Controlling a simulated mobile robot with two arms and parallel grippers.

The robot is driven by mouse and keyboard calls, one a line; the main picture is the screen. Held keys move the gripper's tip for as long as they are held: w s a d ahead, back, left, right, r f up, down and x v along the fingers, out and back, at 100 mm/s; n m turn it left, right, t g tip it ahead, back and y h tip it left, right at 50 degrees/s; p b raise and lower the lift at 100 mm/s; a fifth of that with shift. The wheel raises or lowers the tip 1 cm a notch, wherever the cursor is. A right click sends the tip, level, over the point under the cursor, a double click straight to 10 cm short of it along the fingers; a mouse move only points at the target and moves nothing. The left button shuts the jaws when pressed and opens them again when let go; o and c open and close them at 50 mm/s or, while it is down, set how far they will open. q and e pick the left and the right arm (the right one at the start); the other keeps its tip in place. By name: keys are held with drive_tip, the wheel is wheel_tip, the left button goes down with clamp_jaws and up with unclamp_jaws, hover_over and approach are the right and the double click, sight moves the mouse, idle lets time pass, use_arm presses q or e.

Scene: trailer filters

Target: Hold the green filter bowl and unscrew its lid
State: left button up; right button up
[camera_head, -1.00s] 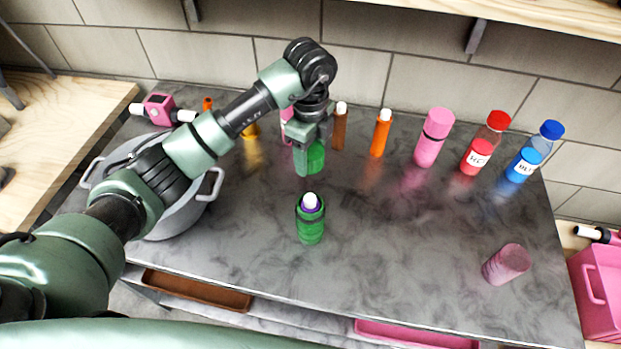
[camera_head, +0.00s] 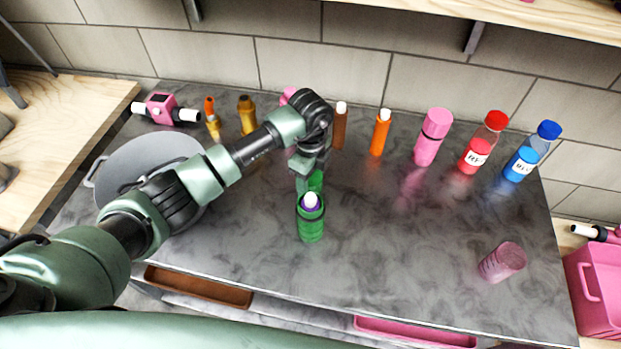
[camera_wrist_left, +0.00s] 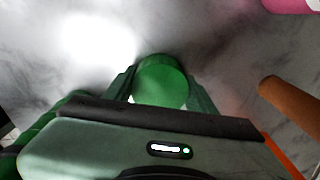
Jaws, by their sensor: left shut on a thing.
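The green filter bowl (camera_head: 311,226) stands upright on the grey counter, and a filter with a white cap (camera_head: 311,199) and a purple part sticks out of its open top. My left gripper (camera_head: 309,178) is just behind the bowl in the head view, shut on a round green piece, seemingly the lid (camera_head: 317,181). The bowl partly hides that piece, and I cannot tell whether they touch. In the left wrist view the lid (camera_wrist_left: 162,80) sits between both fingers of the left gripper (camera_wrist_left: 163,92). My right gripper is not in view.
A large grey pot (camera_head: 150,165) is left, under my arm. Behind stand an orange bottle (camera_head: 381,133), a pink bottle (camera_head: 432,137), a red-capped bottle (camera_head: 483,143) and a blue-capped bottle (camera_head: 532,151). A pink cup (camera_head: 503,262) is at right. The counter between bowl and cup is clear.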

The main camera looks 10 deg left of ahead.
use_arm(q)
drive_tip(key=o, duration=1.5)
drive_tip(key=shift+f, duration=0.15)
drive_tip(key=shift+o, duration=0.2)
